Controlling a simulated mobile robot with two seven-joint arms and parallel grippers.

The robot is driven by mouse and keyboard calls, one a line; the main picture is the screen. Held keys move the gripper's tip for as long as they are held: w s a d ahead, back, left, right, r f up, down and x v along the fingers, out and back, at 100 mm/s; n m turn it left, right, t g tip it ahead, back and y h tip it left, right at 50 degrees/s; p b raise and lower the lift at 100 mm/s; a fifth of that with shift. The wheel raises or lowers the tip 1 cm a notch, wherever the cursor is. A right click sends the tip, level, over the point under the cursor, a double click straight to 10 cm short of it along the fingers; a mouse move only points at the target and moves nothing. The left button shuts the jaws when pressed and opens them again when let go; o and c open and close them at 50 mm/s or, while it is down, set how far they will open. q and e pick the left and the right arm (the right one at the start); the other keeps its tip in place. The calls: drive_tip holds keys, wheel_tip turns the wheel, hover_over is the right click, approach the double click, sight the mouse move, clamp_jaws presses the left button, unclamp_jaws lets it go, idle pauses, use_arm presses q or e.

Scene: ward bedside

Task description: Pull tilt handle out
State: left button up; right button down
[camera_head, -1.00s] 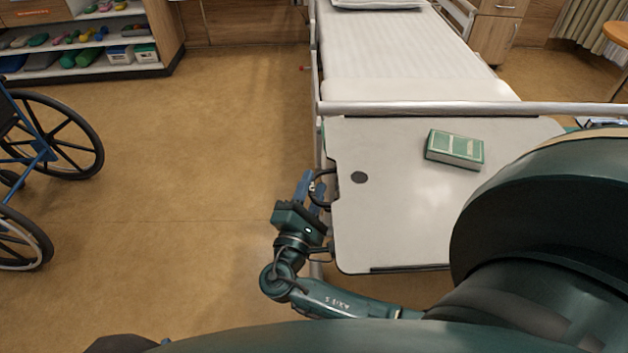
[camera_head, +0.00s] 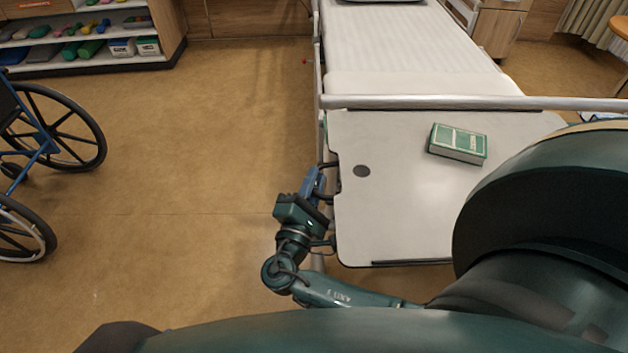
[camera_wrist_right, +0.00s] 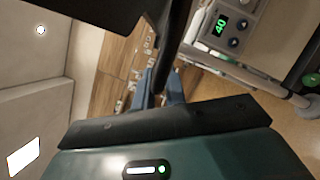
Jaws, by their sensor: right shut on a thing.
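The tilt handle is a dark loop (camera_head: 329,165) at the left edge of the pale overbed table (camera_head: 400,215). In the right wrist view its dark bar (camera_wrist_right: 172,45) runs down to the fingers. My right gripper (camera_head: 317,180), with blue fingertips, is shut on the handle beside the table edge. In the right wrist view the fingers (camera_wrist_right: 159,90) stand on either side of the bar, and the contact is partly hidden. My left gripper is not in view.
A wheelchair (camera_head: 45,150) stands at the left, with a shelf (camera_head: 95,55) at the back left. The floor between the wheelchair and table is clear.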

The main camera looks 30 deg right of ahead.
drive_tip(key=w+a, duration=0.1)
drive_tip(key=a+b, duration=0.1)
drive_tip(key=shift+w+a+r, duration=0.15)
drive_tip(key=shift+w+a, duration=0.15)
drive_tip(key=shift+w, duration=0.05)
drive_tip(key=c, duration=1.5)
unclamp_jaws()
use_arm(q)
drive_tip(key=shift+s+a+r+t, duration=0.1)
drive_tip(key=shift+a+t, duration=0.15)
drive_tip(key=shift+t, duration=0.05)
